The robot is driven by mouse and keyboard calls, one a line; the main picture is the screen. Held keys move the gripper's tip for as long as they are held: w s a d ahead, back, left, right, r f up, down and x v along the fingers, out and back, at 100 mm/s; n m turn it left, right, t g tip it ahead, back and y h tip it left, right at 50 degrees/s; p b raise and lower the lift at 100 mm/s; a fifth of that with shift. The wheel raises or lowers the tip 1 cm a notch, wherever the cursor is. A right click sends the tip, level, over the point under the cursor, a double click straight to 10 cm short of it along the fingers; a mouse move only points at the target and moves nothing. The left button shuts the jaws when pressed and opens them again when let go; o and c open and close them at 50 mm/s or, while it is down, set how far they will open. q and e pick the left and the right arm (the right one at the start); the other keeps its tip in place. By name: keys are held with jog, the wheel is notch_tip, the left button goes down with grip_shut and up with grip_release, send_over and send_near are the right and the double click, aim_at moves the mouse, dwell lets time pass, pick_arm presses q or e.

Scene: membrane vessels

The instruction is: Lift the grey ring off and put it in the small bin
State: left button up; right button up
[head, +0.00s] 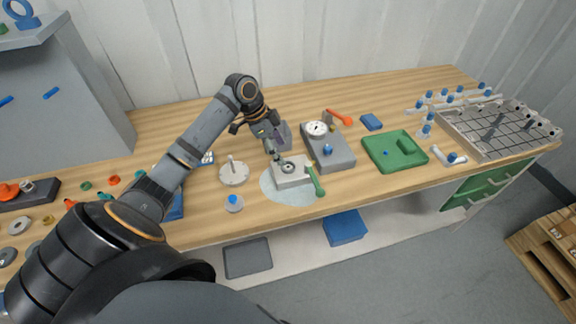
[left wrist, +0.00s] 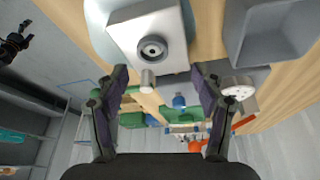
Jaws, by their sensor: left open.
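The grey ring (left wrist: 153,48) sits around a dark centre on the white block (left wrist: 120,28) in the left wrist view. In the head view the grey ring (head: 289,168) is small on top of the white block (head: 294,180). The small grey bin (left wrist: 268,48) stands beside the block in the left wrist view. In the head view the bin (head: 285,132) is partly hidden behind my left gripper (head: 277,155). That gripper is open, close above the block, with its fingers (left wrist: 159,76) apart and nothing held. My right gripper is not in view.
A pale round mat (head: 268,193) lies under the block, and a green handle (head: 316,182) is at its right. A grey box with a dial (head: 336,160) stands close on the right. A white disc with a post (head: 233,176) stands on the left. Bare wooden bench lies in front.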

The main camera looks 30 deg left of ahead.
aim_at(287, 167)
pick_arm(q)
jog(key=shift+s+d+f+p, duration=0.25)
jog(key=shift+d+f+p, duration=0.1)
jog(key=shift+f+p, duration=0.15)
jog(key=x, duration=0.3)
jog(key=shift+s+d+f, duration=0.1)
jog(key=shift+d+f, duration=0.05)
jog(key=shift+f, duration=0.35)
jog(key=shift+c, duration=0.2)
jog(key=c, duration=0.7)
jog(key=shift+c, duration=0.4)
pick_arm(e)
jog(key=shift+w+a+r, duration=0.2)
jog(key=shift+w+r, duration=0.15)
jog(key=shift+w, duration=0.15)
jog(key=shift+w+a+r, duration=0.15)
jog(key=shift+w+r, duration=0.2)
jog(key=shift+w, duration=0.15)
